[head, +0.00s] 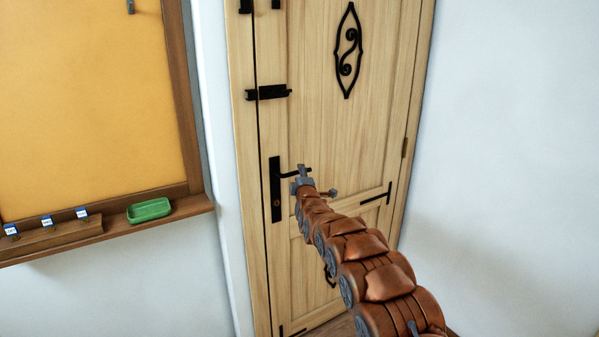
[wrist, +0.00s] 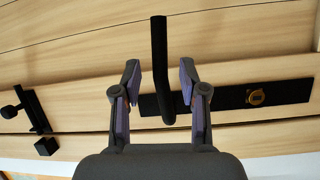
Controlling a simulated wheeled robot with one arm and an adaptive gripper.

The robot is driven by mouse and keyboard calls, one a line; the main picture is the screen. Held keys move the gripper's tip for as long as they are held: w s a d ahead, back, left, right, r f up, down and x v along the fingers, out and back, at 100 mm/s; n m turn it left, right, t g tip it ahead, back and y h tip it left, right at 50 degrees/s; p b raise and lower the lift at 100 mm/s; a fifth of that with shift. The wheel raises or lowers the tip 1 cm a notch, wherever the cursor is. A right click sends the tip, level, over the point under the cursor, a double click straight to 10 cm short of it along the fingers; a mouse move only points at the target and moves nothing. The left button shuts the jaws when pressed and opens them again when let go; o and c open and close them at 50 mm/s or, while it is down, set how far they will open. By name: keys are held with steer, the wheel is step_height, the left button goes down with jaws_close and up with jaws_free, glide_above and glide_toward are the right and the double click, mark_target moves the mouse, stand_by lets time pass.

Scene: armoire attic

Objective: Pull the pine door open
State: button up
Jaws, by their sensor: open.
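The pine door (head: 320,130) is pale wood with black ironwork and looks shut in its frame. Its black lever handle (head: 290,174) sticks out to the right from a tall black plate (head: 275,190) on the door's left side. My gripper (head: 303,175) is at the handle and hides part of it. In the wrist view, my gripper (wrist: 158,85) is open, with the black lever (wrist: 159,60) between its two fingers and a gap on each side. The plate (wrist: 285,92) with a brass keyhole lies behind the fingers.
A black slide bolt (head: 268,92) sits above the handle; it also shows in the wrist view (wrist: 30,108). A yellow board (head: 90,100) with a ledge holding a green tray (head: 149,210) is on the left wall. A white wall (head: 510,150) stands right.

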steer(key=shift+w+a+r+p, duration=0.1)
steer(key=shift+w+p, duration=0.1)
steer(key=shift+w, duration=0.45)
steer(key=shift+w+a+p, duration=0.1)
steer(key=shift+w+p, duration=0.05)
steer(key=shift+w, duration=0.45)
jaws_close()
